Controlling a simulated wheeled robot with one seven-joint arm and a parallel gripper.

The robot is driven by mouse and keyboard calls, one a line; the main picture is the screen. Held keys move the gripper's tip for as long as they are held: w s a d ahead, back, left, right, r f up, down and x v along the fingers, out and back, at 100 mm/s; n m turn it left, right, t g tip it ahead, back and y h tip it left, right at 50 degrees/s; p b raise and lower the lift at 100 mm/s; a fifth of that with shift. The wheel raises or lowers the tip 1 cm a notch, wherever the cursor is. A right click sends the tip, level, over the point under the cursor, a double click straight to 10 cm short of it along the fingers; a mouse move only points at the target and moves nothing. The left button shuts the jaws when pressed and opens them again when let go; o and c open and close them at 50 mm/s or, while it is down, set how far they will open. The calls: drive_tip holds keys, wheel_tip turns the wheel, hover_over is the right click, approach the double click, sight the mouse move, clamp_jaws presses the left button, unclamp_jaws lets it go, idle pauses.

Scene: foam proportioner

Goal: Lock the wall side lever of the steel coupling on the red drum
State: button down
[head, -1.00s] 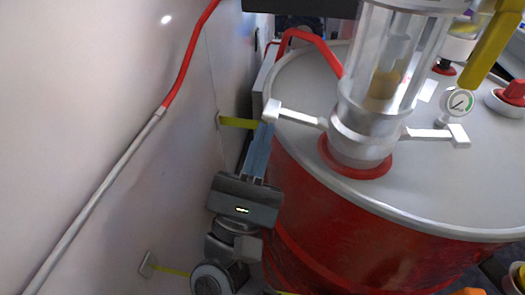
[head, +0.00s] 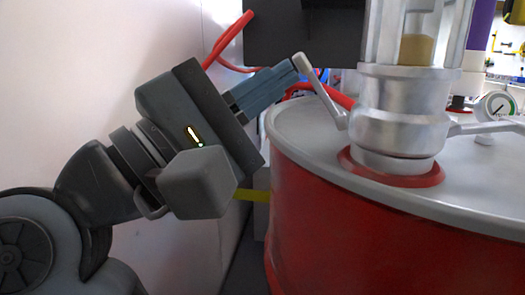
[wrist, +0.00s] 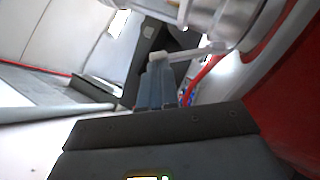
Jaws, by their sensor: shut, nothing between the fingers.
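The steel coupling (head: 400,110) stands on the red drum (head: 350,215), under a clear cylinder, on a red ring. Its wall side lever (head: 323,92) slants up and left from the collar and ends in a pale tip. The opposite lever (head: 485,128) reaches right, nearly level. My gripper (head: 296,68) is shut and empty, its fingertips at the lever's tip; I cannot tell whether they touch. In the wrist view the fingers (wrist: 157,68) end just beside the tip of that lever (wrist: 200,50), and the coupling (wrist: 225,18) is at the top.
A pale wall (head: 80,80) runs along the left, close to my arm. A red hose (head: 230,45) and a dark box (head: 300,35) are behind the gripper. A yellow bar (head: 250,195) sits low between wall and drum. A gauge (head: 497,105) stands at right.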

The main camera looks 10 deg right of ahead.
drive_tip(key=s+a+f+m+g, duration=0.1)
drive_tip(key=s+a, duration=0.2)
drive_tip(key=a, duration=0.3)
drive_tip(key=shift+s+f+m+y+b, duration=0.2)
drive_tip(key=shift+f+m+y+b, duration=0.05)
drive_tip(key=shift+m+y+b, duration=0.1)
idle(0.5)
